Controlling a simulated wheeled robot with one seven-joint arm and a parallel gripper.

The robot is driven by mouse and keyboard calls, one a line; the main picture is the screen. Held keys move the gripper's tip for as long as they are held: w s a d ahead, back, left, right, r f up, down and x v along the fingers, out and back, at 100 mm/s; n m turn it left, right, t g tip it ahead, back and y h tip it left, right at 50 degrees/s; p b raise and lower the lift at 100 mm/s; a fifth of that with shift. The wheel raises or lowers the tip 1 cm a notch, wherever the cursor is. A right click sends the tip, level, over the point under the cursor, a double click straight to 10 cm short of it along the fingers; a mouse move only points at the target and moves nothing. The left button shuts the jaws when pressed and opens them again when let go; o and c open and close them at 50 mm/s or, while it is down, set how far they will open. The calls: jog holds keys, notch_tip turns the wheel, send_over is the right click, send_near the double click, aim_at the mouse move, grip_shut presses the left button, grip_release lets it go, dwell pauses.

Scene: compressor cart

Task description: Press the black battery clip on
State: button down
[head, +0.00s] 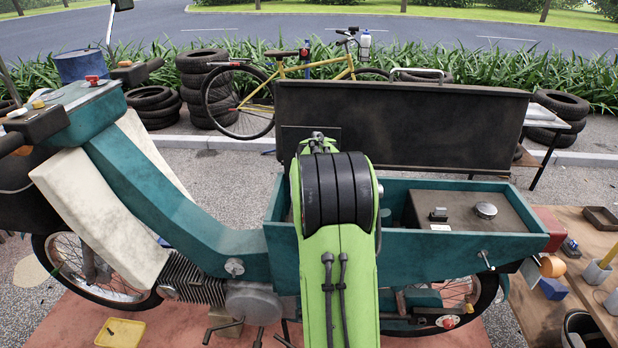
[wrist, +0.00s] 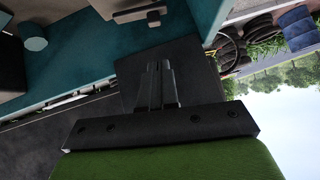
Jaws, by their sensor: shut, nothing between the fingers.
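My gripper (wrist: 159,66) shows in the wrist view with its two dark fingers together and nothing between them. In the head view it is hidden behind my green arm. The teal box (head: 460,243) of the cart stands open, and part of its teal inside (wrist: 90,50) shows beside the fingers in the wrist view. I cannot make out the black battery clip for certain in either view. A small black part (head: 438,214) sits on a brown-grey panel (head: 462,200) in the box, but I cannot tell what it is.
A raised black lid (head: 430,125) stands along the box's far side. A round metal cap (head: 486,210) sits on the panel. A wooden bench (head: 570,275) with tools is at right. A yellow tray (head: 120,332) lies on the ground at lower left.

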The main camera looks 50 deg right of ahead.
jog(key=f, duration=0.1)
jog(key=w+f, duration=0.1)
jog(key=f, duration=0.2)
jog(key=shift+w+d+f, duration=0.25)
jog(key=shift+d, duration=0.1)
jog(key=shift+a+f+b, duration=0.1)
jog(key=shift+f+b, duration=0.2)
jog(key=shift+f, duration=0.15)
